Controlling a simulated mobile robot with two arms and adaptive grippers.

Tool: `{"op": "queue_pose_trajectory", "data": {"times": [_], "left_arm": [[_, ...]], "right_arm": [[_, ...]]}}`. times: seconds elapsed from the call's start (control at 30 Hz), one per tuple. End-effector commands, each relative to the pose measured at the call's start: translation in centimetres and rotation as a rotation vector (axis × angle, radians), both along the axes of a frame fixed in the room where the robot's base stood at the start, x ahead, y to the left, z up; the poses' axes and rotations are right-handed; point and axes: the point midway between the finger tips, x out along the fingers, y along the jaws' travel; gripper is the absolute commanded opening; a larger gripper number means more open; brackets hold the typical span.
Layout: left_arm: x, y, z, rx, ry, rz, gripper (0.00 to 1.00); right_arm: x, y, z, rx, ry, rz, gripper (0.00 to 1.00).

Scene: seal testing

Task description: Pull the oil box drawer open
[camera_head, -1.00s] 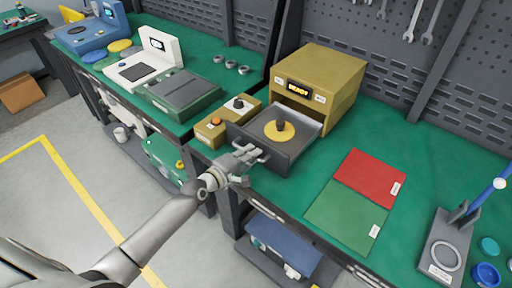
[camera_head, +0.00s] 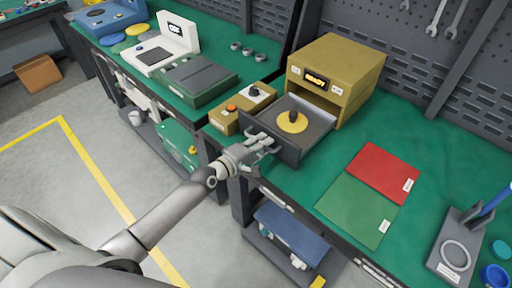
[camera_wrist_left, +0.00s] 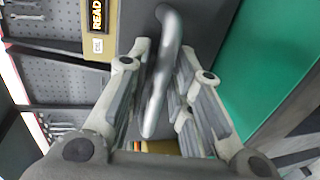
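The oil box (camera_head: 352,68) is a gold-brown box with a lit READY display, on the green bench against the grey panel. Its dark grey drawer (camera_head: 288,152) stands pulled out from the front. In the drawer lies a yellow disc (camera_head: 291,122) with a dark knob. My left gripper (camera_head: 263,143) is at the drawer front, at its handle. In the left wrist view the grey bar handle (camera_wrist_left: 165,75) runs between the two fingers, which close on it from both sides. My right gripper is in neither view.
A small control box (camera_head: 243,108) with an orange button stands left of the drawer. Red (camera_head: 383,172) and green (camera_head: 357,209) mats lie to the right. A grey stand (camera_head: 456,250) is at the far right. Wall tools hang behind.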

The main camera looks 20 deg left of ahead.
Motion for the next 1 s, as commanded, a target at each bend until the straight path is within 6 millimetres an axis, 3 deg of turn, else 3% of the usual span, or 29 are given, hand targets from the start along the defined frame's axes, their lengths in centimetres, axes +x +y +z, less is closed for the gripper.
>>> {"op": "queue_pose_trajectory", "data": {"times": [0.17, 0.6, 0.8, 1.0], "left_arm": [[-1.8, 0.6, 0.2, 0.001, 0.003, 0.000, 0.21], [-9.1, 3.3, 1.8, 0.003, 0.004, -0.001, 0.21], [-10.6, 3.9, 2.3, 0.002, 0.002, 0.000, 0.21], [-10.9, 4.0, 2.4, 0.000, 0.001, 0.000, 0.21]], "right_arm": [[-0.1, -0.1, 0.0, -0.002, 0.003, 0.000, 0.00], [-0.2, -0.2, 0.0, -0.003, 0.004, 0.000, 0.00], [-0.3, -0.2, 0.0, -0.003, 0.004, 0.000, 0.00], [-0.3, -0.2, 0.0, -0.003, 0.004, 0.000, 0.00]]}}
